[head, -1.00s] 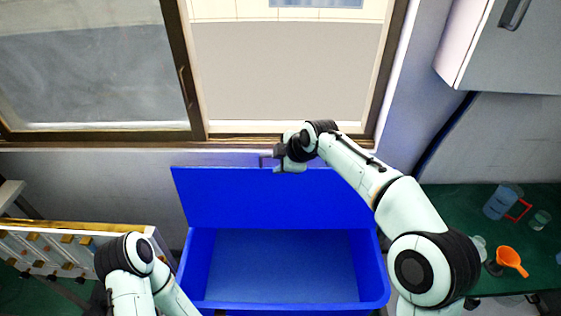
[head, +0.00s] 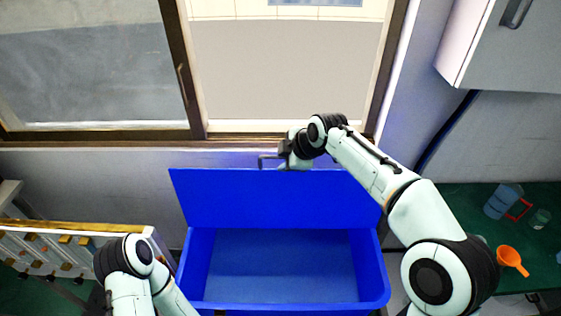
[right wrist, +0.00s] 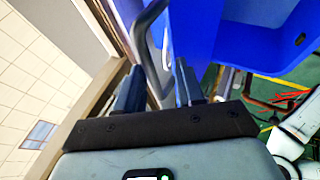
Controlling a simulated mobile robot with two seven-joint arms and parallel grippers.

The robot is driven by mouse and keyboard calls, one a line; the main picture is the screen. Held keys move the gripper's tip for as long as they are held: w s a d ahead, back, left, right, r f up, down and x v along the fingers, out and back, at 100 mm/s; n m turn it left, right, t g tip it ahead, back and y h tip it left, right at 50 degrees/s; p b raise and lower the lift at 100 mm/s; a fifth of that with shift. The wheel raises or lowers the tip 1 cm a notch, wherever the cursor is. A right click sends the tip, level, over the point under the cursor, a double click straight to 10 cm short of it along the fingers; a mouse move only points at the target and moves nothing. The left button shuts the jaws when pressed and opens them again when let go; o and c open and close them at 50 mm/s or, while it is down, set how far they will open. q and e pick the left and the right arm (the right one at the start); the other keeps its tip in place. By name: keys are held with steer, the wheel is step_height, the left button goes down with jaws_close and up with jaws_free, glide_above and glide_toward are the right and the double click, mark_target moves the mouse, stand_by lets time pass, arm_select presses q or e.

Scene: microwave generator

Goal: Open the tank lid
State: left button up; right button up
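The blue tank (head: 200,262) stands at the bottom centre of the head view, with its inside showing empty. Its blue lid (head: 270,198) stands raised at the back, near the wall below the window. A grey bar handle (head: 264,160) shows at the lid's top edge. My right gripper (head: 286,156) is at that edge beside the handle. In the right wrist view, its two dark fingers (right wrist: 160,88) are apart, with the grey handle (right wrist: 142,35) reaching between them and a gap at the right finger. My left arm is at the lower left; its gripper is out of view.
A window frame (head: 270,137) and wall are close behind the lid. A green table (head: 460,205) at the right holds an orange funnel (head: 511,259) and a blue jug (head: 502,201). A white cabinet (head: 500,45) hangs at upper right.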

steer(key=v, duration=1)
steer(key=shift+s, duration=0.1)
steer(key=shift+d, duration=0.1)
